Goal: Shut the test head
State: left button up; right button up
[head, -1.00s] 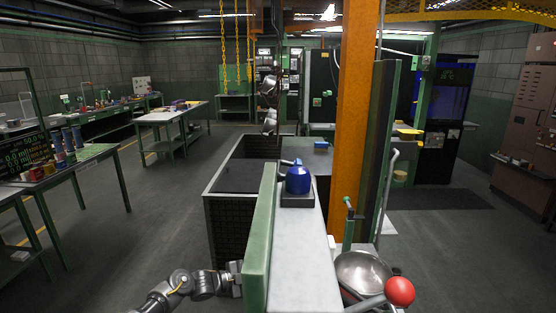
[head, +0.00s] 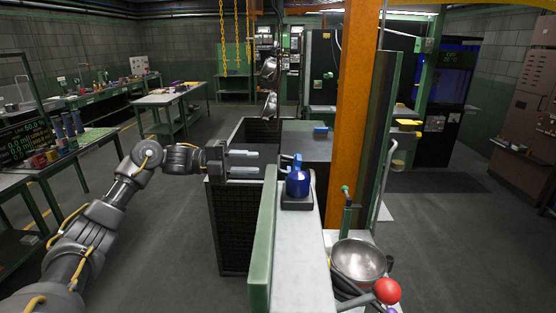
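No part in view is clearly marked as the test head. My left gripper (head: 258,162) is to the left of the fitting. Its two grey fingers are apart, point right, and have nothing between them. A gap shows between the fingertips and the blue lever. My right gripper is not in view.
A green panel (head: 263,240) runs along the bench's left edge. A steel bowl (head: 360,259) and a red ball handle (head: 387,291) are at the lower right. An orange column (head: 351,120) stands behind. Dark mesh-sided bins are beyond the bench. The left floor is open.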

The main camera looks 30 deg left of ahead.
aim_at(278, 161)
pick_arm(q)
jog(key=p+x, duration=0.3)
jog(key=x, duration=0.5)
jog(key=shift+p, duration=0.3)
grip_shut()
